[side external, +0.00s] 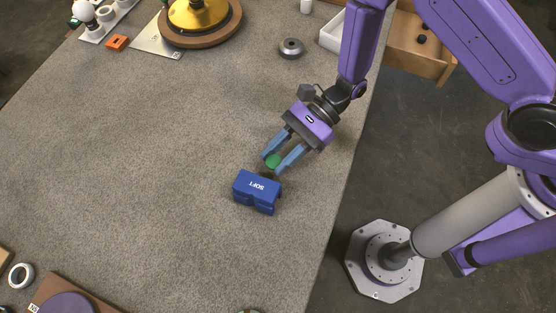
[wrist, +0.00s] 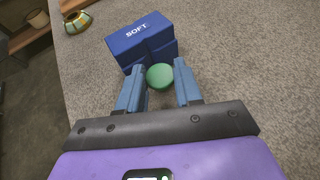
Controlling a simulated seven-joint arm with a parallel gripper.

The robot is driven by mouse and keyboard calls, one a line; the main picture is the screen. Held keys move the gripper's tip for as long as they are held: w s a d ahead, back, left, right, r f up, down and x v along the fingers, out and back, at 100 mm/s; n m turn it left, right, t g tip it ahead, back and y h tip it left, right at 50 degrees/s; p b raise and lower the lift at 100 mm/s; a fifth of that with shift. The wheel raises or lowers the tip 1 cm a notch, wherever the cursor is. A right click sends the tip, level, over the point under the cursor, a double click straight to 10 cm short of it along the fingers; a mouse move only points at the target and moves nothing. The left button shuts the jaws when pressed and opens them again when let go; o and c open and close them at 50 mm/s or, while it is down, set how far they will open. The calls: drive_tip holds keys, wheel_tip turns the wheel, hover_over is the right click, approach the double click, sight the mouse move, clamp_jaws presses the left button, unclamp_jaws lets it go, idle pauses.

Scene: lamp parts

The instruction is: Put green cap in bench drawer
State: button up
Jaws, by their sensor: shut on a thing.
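The green cap (side external: 273,161) is a small round piece between the fingertips of my gripper (side external: 279,162), near the right edge of the workbench (side external: 180,160). In the wrist view the green cap (wrist: 160,76) sits between the two blue fingers of my gripper (wrist: 158,80), which is shut on it. The bench drawer (side external: 417,42) appears to be the open wooden drawer beyond the bench's right edge at the upper right. A small dark thing (side external: 422,39) lies in it.
A blue block marked SOFT (side external: 256,191) lies just past my fingertips; it also shows in the wrist view (wrist: 141,42). A grey ring (side external: 291,48) and a white tray (side external: 333,33) are near the back right. The bench middle is clear.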

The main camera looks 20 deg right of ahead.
sight(280, 162)
drive_tip(key=shift+f, duration=1.55)
drive_tip(key=shift+f, duration=0.1)
drive_tip(key=o, duration=1)
drive_tip(key=shift+w+d+r, duration=0.1)
drive_tip(key=shift+d+r, duration=0.15)
drive_tip(key=v, duration=1.1)
drive_tip(key=shift+d+r, duration=0.1)
drive_tip(key=shift+d, duration=0.15)
drive_tip(key=shift+r, duration=0.1)
